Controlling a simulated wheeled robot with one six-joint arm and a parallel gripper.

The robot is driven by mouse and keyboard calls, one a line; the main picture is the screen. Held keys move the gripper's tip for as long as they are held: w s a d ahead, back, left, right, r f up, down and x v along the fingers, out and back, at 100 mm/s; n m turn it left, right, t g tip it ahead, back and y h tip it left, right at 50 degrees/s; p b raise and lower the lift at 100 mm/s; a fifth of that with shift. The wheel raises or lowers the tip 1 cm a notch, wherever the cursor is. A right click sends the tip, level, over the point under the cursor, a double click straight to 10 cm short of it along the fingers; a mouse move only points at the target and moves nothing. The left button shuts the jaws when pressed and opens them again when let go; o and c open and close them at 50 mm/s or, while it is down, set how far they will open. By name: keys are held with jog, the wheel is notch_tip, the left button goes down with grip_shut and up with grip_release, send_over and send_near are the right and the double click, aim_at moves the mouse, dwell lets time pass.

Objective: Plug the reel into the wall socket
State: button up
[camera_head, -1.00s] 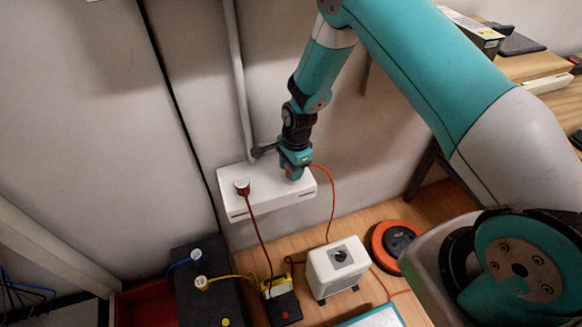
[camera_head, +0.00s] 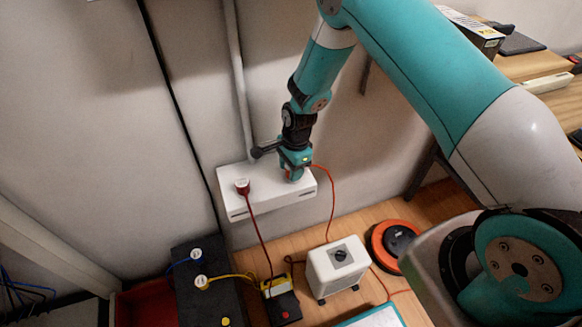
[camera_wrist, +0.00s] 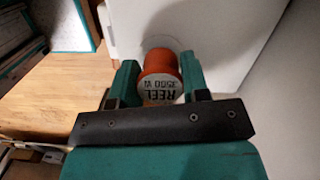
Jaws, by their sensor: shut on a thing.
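My gripper (camera_head: 294,172) is at the top of the white wall socket box (camera_head: 258,201), over its right part. It is shut on the orange reel plug (camera_wrist: 160,66), whose pale end reads "REEL 3500 W" in the wrist view. The plug points at a round outlet (camera_wrist: 160,42) on the white face, at or very close to it; I cannot tell how deep it sits. An orange cable (camera_head: 333,200) runs from the plug down toward the orange and black reel (camera_head: 396,243) on the floor.
A red-cabled plug with a white top (camera_head: 242,186) sits in the box's left outlet. Below are a white device (camera_head: 338,265), a yellow and black box (camera_head: 280,298) and a dark block (camera_head: 208,290) with white-topped plugs. A grey conduit (camera_head: 239,80) runs above the box.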

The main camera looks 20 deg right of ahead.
jog(key=shift+f, duration=0.5)
jog(key=o, duration=1)
jog(key=shift+c, duration=0.2)
jog(key=shift+r, duration=0.1)
notch_tip(320, 180, up, 17)
jog(key=d, duration=0.2)
jog(key=shift+w+p, duration=0.2)
jog(key=shift+p, duration=0.1)
